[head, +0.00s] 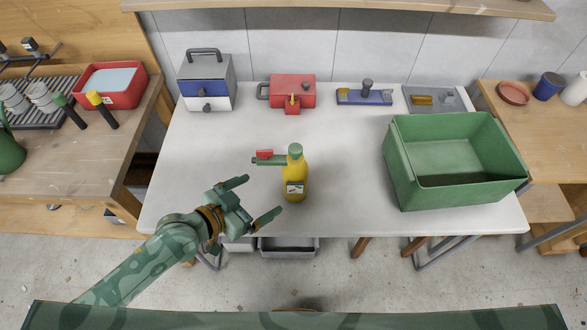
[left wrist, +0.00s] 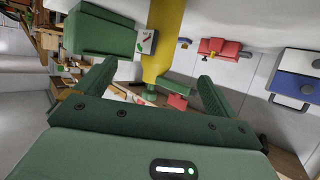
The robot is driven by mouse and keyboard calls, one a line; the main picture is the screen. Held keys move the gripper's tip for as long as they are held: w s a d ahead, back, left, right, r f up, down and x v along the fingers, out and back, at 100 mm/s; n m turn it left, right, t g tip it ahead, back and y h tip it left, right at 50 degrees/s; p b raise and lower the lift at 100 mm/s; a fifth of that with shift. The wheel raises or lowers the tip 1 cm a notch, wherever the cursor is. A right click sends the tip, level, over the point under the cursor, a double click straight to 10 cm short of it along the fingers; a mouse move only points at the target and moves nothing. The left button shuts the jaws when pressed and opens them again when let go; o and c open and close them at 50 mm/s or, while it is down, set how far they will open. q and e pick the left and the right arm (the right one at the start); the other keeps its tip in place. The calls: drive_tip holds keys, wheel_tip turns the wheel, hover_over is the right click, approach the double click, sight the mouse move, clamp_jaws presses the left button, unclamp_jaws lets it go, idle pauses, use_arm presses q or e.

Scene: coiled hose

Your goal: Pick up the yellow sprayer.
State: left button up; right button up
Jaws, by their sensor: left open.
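The yellow sprayer (head: 294,182) stands upright on the white table (head: 335,218) in the head view. It has a green cap, a green side nozzle with a red trigger pointing left, and a label on its front. My left gripper (head: 258,199) is open and empty, just left of the sprayer, with its fingers apart and pointing toward it. In the left wrist view the sprayer (left wrist: 165,40) appears upside down beyond and between the open fingers (left wrist: 160,88). No contact shows. My right gripper is not in view.
A green bin (head: 455,170) stands on the table's right. Along the back are a blue-and-white drawer box (head: 206,85), a red device (head: 292,92), a blue tool (head: 364,96) and a grey tray (head: 434,99). The table around the sprayer is clear.

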sight(286, 181)
use_arm(q)
drive_tip(key=b+x, duration=0.1)
drive_tip(key=x, duration=0.3)
drive_tip(key=shift+w+d+f, duration=0.1)
drive_tip(key=shift+d+f, duration=0.15)
drive_tip(key=x, duration=0.3)
drive_tip(key=shift+w+f+b, duration=0.1)
drive_tip(key=shift+w+b, duration=0.05)
drive_tip(key=shift+b, duration=0.15)
drive_tip(key=shift+w+d+f, duration=0.1)
drive_tip(key=shift+w+d, duration=0.15)
drive_tip(key=shift+d, duration=0.1)
drive_tip(key=b+x, duration=0.1)
drive_tip(key=x, duration=0.4)
drive_tip(key=shift+s+d+b, duration=0.1)
drive_tip(key=shift+s+b, duration=0.1)
drive_tip(key=shift+b, duration=0.1)
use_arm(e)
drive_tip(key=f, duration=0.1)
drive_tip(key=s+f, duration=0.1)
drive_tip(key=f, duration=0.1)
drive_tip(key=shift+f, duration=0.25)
use_arm(q)
drive_tip(key=shift+c, duration=0.2)
drive_tip(key=c, duration=1.3)
drive_tip(key=shift+r, duration=0.25)
